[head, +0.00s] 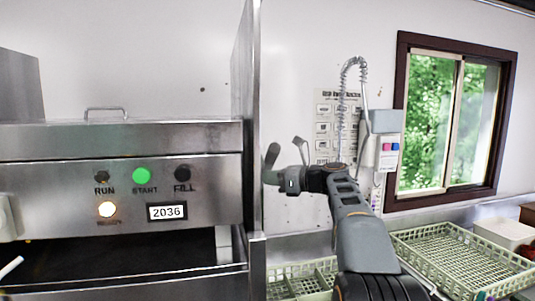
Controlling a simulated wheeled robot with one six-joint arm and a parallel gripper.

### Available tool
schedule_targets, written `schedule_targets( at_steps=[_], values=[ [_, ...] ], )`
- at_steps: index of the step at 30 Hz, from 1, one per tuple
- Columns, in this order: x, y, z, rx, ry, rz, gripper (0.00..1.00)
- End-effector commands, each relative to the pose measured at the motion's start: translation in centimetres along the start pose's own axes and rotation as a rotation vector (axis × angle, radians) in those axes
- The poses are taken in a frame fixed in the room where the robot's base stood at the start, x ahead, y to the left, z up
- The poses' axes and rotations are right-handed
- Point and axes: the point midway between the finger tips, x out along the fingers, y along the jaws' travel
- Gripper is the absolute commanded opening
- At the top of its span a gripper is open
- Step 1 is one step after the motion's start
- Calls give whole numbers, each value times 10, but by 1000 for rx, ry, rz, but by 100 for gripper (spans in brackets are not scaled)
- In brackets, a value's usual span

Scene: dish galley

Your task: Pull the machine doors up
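The steel dish machine (75,190) fills the left of the head view. Its front panel has RUN, START and FILL buttons, with START green, a lit lamp and a display reading 2036. A metal bar handle (106,110) stands on its top edge. Below the panel is a dark opening (120,265); how the doors stand is not clear from this view. My gripper (284,152) is raised just right of the machine's tall side post, apart from the handle. Its fingers look spread, with nothing visible between them.
A tall steel post (250,130) stands between the machine and my gripper. A coiled spray hose (343,110) and a wall box (384,150) are behind my arm. Pale green dish racks (440,235) lie on the counter at right, below a window (450,120).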

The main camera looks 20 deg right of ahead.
Motion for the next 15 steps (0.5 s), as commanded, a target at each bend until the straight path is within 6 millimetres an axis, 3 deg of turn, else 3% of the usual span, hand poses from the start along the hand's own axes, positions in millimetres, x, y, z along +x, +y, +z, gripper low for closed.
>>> schedule_targets(
  at_steps=[7, 15],
  values=[
    [4, 1, -1, 1, 0, 5, 0],
    [6, 1, -20, 2, 0, 5, 0]
  ],
)
